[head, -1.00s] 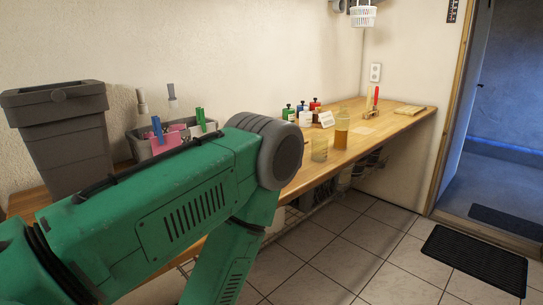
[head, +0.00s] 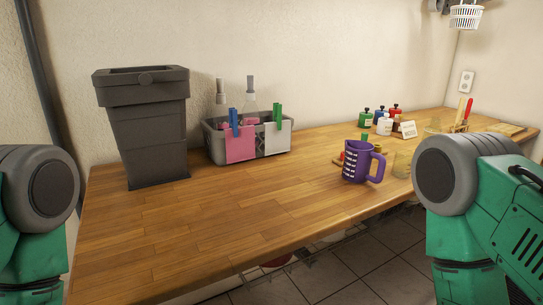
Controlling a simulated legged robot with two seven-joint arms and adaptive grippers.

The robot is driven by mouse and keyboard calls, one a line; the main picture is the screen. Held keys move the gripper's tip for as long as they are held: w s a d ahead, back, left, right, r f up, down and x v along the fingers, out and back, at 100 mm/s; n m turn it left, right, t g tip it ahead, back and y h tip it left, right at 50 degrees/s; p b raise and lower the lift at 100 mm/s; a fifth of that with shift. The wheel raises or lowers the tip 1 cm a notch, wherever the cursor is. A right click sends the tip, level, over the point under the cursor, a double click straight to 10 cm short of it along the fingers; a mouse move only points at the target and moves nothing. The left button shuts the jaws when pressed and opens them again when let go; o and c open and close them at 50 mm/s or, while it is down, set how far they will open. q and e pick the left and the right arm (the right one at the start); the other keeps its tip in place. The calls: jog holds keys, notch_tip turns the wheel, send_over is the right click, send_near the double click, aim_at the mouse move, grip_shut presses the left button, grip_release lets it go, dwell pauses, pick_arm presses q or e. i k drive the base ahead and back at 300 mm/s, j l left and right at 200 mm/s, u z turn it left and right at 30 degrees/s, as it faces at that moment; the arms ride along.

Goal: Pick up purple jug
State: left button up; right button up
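The purple jug (head: 357,161) stands upright on the wooden counter (head: 215,219), right of the middle and near the front edge. It has white markings on its side and its handle points right. Green parts of my two arms show at the left and right edges of the head view. Both grippers are out of the picture, so their state and their distance from the jug are hidden.
A grey bin (head: 148,135) and a grey caddy (head: 213,145) with cloths and bottles stand at the back left. A glass (head: 402,164) stands just right of the jug, with small bottles (head: 366,118) behind. The counter's left front is clear.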

aim_at(359, 154)
jog(key=l+u, duration=0.75)
jog(key=l, duration=0.2)
jog(key=l+u, duration=0.35)
jog(key=l, duration=0.15)
jog(key=k+l+u, duration=0.2)
jog(key=l+u, duration=0.15)
jog(key=k+l+u, duration=0.2)
jog(key=l+u, duration=0.15)
jog(key=l, duration=0.15)
